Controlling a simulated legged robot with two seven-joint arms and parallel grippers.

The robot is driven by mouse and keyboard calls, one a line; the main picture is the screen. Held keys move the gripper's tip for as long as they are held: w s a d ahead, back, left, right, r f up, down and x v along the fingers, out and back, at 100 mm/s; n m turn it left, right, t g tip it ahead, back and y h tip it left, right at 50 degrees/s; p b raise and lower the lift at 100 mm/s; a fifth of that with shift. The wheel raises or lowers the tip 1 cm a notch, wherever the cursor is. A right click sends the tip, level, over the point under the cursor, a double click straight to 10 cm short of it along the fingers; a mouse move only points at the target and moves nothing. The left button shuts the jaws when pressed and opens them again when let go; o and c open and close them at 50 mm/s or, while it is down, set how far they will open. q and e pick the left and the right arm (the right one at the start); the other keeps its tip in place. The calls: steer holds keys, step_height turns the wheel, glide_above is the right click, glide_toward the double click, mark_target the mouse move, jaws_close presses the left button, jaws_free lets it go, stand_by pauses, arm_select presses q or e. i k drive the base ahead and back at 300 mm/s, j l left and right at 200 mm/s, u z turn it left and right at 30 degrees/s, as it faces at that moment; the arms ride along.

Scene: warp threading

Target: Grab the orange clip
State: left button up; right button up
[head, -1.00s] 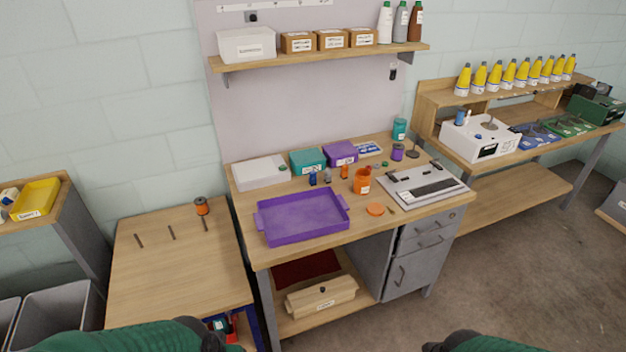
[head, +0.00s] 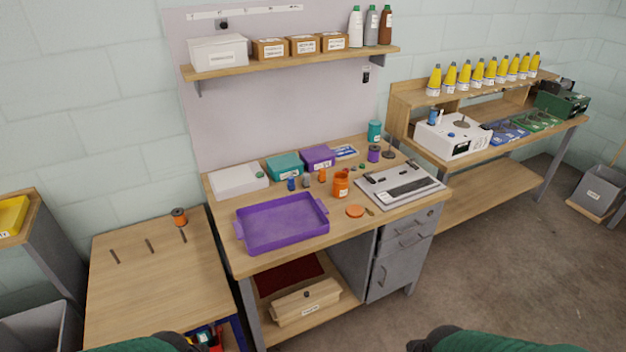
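A small orange upright item (head: 322,174) stands on the middle workbench, behind the orange jar; it may be the orange clip, but it is too small to tell. An open orange jar (head: 341,184) stands just in front of it. A flat round orange lid (head: 355,211) lies near the bench's front edge. Small dark blue (head: 292,184) and grey (head: 306,181) items stand to the left of the orange item. Only green and black parts of my two arms show at the bottom edge, well short of the bench top; neither gripper's fingers show.
A purple tray (head: 282,223) fills the front left of the bench. A grey flat device (head: 400,184) sits at its right. White (head: 238,181), teal (head: 284,167) and purple (head: 318,157) boxes stand behind. A lower table (head: 150,280) with an orange spool (head: 180,217) is at left.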

mark_target(322, 171)
steer(key=u, duration=0.2)
steer(key=i+l+u, duration=0.35)
steer(key=u, duration=0.15)
steer(key=i+l+u, duration=0.2)
steer(key=l+u, duration=0.25)
